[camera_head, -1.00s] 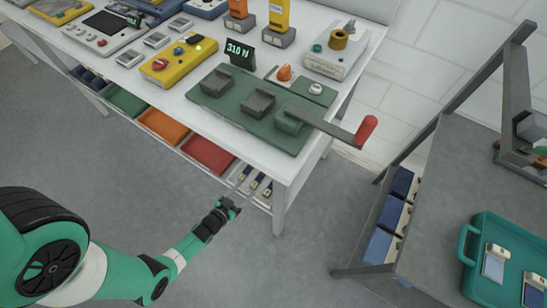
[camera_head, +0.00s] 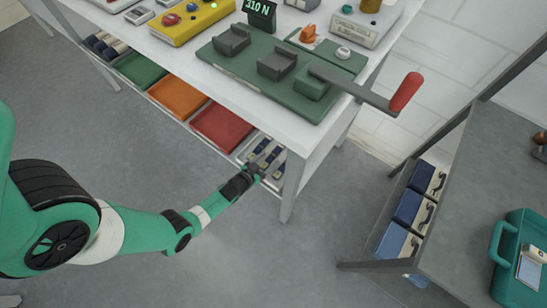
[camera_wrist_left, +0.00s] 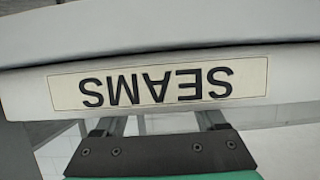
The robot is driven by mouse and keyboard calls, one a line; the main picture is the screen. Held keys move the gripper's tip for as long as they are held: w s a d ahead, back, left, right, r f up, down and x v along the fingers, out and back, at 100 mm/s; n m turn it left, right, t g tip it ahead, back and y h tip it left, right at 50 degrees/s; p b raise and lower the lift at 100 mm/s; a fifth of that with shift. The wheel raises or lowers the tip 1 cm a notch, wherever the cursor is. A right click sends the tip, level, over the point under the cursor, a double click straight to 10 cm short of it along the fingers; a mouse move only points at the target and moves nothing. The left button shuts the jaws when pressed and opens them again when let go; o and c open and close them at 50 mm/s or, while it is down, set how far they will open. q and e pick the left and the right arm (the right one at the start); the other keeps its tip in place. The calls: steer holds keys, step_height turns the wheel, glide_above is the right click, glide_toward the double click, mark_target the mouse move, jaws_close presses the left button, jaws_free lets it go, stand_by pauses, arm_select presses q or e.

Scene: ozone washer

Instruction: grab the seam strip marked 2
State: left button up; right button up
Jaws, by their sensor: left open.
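Several seam strips (camera_head: 265,151), dark blue with pale ends, lie in a light tray (camera_head: 282,186) at the right end of the shelf under the white table. They are too small for me to read a number 2 on any. My left gripper (camera_head: 259,170) is at the tray's near side, partly over the strips in this view. In the left wrist view, the tray's pale edge carries an upside-down "SEAMS" label (camera_wrist_left: 160,84). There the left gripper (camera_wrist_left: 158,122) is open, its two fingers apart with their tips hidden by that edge. No strips show there. My right gripper is out of view.
The white tabletop (camera_head: 215,75) overhangs the shelf, and a table leg (camera_head: 291,186) stands just right of the tray. A red bin (camera_head: 222,130) is left of it. A green press (camera_head: 270,70) with a red-handled lever sits above. The floor in front is clear.

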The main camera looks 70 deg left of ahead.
arm_select(q)
steer(key=shift+c, duration=0.6)
jaws_close()
steer(key=shift+r, duration=0.1)
